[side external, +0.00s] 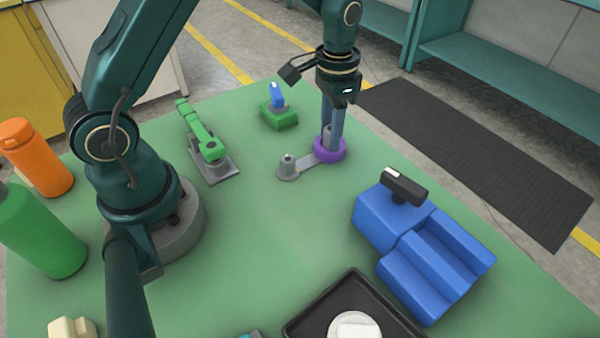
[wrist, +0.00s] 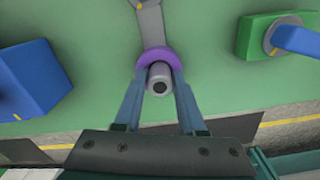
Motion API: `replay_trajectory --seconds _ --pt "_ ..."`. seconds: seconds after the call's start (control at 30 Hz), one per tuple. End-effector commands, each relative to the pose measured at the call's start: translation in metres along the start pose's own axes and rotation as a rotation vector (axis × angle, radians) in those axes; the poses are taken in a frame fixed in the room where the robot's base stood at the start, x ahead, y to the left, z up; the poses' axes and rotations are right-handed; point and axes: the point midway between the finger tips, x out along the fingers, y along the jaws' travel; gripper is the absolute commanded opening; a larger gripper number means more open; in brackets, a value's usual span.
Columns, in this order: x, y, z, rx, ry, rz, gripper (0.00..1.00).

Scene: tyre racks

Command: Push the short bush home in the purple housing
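The purple housing (side external: 329,150) is a ring at the end of a grey link arm on the green table. In the wrist view it shows as a purple arc (wrist: 157,57) at the top of my fingers. The short bush (wrist: 158,78) is a grey cylinder with a dark bore. It stands upright at the housing, its top above the purple rim; how deep it sits is hidden. My gripper (side external: 331,135) points straight down over the housing. Its two blue-grey fingers (wrist: 160,80) lie on either side of the bush and appear closed on it, tips close to the purple rim.
A grey post (side external: 288,166) stands at the link's other end. A green toggle clamp (side external: 208,145) and a green block with a blue piece (side external: 279,112) stand nearby. A blue stepped block (side external: 425,250) and a black tray (side external: 355,300) are nearer the camera. The table's middle is clear.

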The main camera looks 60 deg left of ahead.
Motion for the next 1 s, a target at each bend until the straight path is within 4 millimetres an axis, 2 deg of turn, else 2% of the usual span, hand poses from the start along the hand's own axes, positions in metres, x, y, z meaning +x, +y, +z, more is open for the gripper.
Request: replay_trajectory --seconds 0.33,0.7,1.0 --pt "-0.002 0.0 0.0 0.0 0.0 0.001 0.68" --pt "-0.046 0.0 -0.001 -0.001 0.003 0.0 0.68" --pt "-0.051 0.0 0.0 -0.001 0.0 0.001 0.68"
